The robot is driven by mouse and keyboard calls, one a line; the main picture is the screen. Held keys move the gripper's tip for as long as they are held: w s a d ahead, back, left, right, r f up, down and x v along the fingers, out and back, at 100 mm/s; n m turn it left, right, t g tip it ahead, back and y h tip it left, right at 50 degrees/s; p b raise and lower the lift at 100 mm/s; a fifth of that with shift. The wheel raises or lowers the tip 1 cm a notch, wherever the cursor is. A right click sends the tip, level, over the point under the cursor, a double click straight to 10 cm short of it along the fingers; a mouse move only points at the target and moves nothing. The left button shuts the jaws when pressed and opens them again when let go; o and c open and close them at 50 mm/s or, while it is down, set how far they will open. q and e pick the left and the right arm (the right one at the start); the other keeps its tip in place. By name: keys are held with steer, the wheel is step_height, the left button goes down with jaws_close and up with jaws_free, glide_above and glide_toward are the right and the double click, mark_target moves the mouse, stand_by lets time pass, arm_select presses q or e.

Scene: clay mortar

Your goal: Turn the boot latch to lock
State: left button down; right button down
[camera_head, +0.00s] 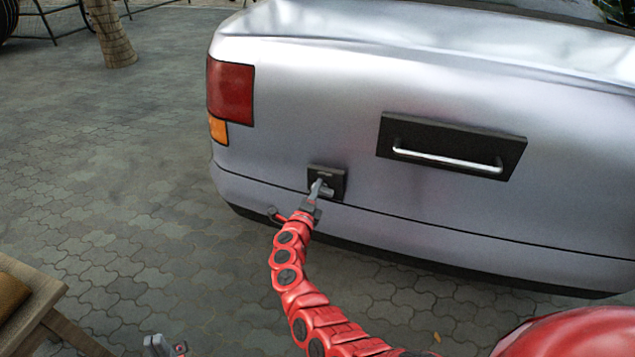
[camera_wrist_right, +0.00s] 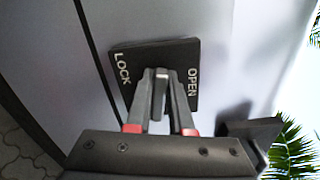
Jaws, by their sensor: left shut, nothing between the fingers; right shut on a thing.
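The boot latch has a square dark plate (camera_head: 335,176) low on the silver car's rear, with a short grey lever (camera_head: 327,191) on it. My right gripper (camera_head: 316,190) is shut on the lever, its red arm rising from below. In the right wrist view the fingers hold the lever (camera_wrist_right: 159,88) from both sides. The plate (camera_wrist_right: 150,54) there reads LOCK on the left and OPEN on the right. The lever stands between the two words; the fingers partly hide it. My left gripper (camera_head: 163,347) is shut and empty at the bottom edge, away from the car.
A black panel with a chrome handle (camera_head: 447,159) is on the boot, right of the latch. A tail light (camera_head: 230,92) is at upper left. A wooden piece of furniture (camera_head: 40,300) stands at lower left. The paving between is clear.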

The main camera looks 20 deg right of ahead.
steer(key=shift+f+n+p, duration=0.15)
steer(key=shift+n+p, duration=0.45)
steer(key=shift+n, duration=0.4)
steer(key=shift+a, duration=0.1)
steer(key=shift+f+n, duration=0.15)
steer(key=shift+n, duration=0.15)
steer(key=c, duration=0.8)
jaws_free()
